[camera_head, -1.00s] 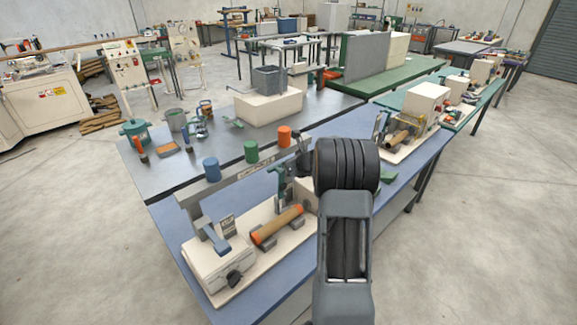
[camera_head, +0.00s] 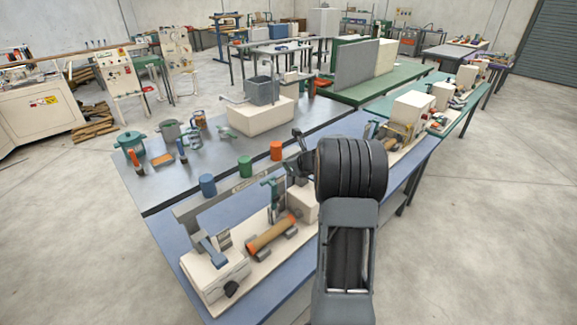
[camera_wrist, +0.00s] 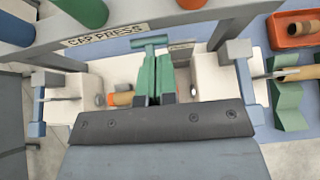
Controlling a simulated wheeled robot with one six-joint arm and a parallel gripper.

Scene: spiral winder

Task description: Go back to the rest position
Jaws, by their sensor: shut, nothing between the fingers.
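My gripper (camera_wrist: 156,78) is shut and empty in the wrist view, above the cap press on the blue bench. Its fingers are together, with a teal T-shaped handle (camera_wrist: 149,42) just beyond them. I cannot tell the gap between the two. In the head view my arm rises at the right of the press and hides part of the bench. An orange-brown tube (camera_head: 271,235) with orange ends lies in grey cradles on the press's cream base (camera_head: 215,275).
The press's grey beam (camera_head: 222,197) carries a blue cup (camera_head: 207,185), a green cup (camera_head: 245,166) and an orange cup (camera_head: 276,151). An orange tray (camera_wrist: 293,29) shows at the upper right in the wrist view. The floor at the right (camera_head: 480,230) is clear.

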